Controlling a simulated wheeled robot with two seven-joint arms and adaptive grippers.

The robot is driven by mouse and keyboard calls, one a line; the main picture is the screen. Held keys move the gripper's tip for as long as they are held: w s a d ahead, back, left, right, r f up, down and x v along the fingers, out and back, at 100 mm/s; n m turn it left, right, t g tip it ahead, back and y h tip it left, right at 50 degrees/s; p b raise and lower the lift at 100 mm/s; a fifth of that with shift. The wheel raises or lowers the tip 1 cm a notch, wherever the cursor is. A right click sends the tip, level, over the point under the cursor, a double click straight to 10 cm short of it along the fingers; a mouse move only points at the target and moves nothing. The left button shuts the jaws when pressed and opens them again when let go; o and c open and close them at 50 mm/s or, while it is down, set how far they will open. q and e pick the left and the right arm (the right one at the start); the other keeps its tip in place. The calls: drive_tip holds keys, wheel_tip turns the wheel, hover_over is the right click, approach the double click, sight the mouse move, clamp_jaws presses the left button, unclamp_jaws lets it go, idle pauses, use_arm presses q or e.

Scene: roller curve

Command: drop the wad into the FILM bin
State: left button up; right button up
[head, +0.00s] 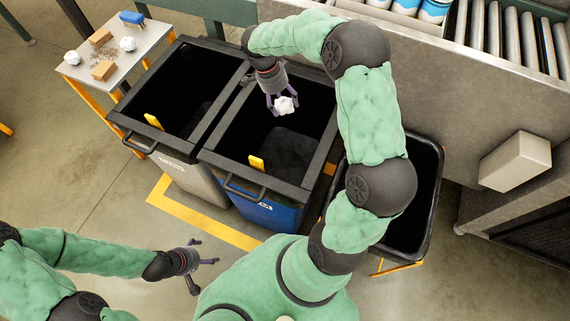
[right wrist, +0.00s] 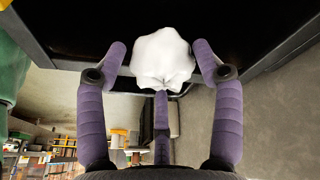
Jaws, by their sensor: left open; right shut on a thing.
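A crumpled white wad (head: 285,105) is pinched in my right gripper (head: 281,99). The wad hangs over the opening of the blue bin (head: 312,176), inside the outline of its dark rim. In the right wrist view the wad (right wrist: 162,60) sits between the purple fingertips. A grey bin (head: 183,174) stands to the left of the blue one. Both front labels are too small to read, so I cannot tell which is FILM. My left gripper (head: 205,256) is open and empty, low over the floor in front of the bins.
A small table (head: 128,75) at the upper left holds two more white wads, cardboard blocks and a blue brush. A black bin (head: 429,162) stands right of the blue one, partly behind my right arm. A roller conveyor (head: 510,40) runs along the top right.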

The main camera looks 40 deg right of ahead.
drive_tip(key=shift+f+b, duration=1.45)
drive_tip(key=shift+f, duration=1.15)
drive_tip(key=o, duration=0.9)
drive_tip(key=shift+c, duration=0.2)
drive_tip(key=v, duration=1.2)
